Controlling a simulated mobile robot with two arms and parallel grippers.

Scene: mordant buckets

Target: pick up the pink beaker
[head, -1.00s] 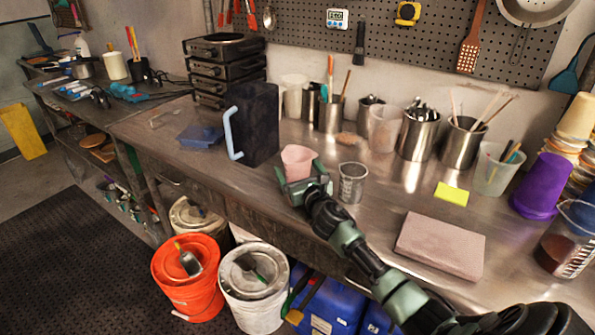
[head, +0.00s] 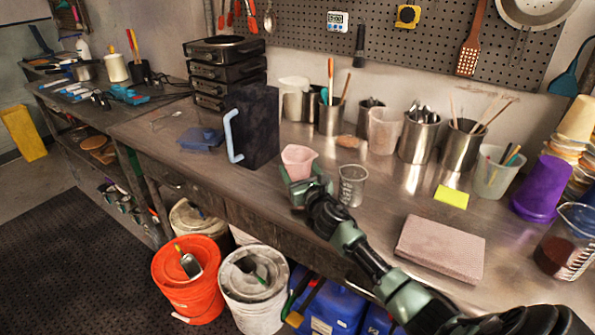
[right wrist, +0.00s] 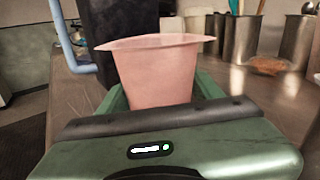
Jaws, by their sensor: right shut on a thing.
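The pink beaker (head: 298,158) is upright at the middle of the metal bench, near its front edge. It also shows in the right wrist view (right wrist: 155,75), standing between my green fingers. My right gripper (head: 294,180) is around the beaker's lower part and shut on it; the gripper also shows in the right wrist view (right wrist: 160,103). The beaker's base is hidden behind the gripper, so I cannot tell whether it touches the bench. My left gripper is not in view.
A clear graduated beaker (head: 352,186) stands close to the right of my gripper. A black box with a blue handle (head: 252,125) stands just left. A folded pink cloth (head: 440,247) and a yellow note (head: 451,196) lie to the right. Metal containers (head: 418,138) line the back.

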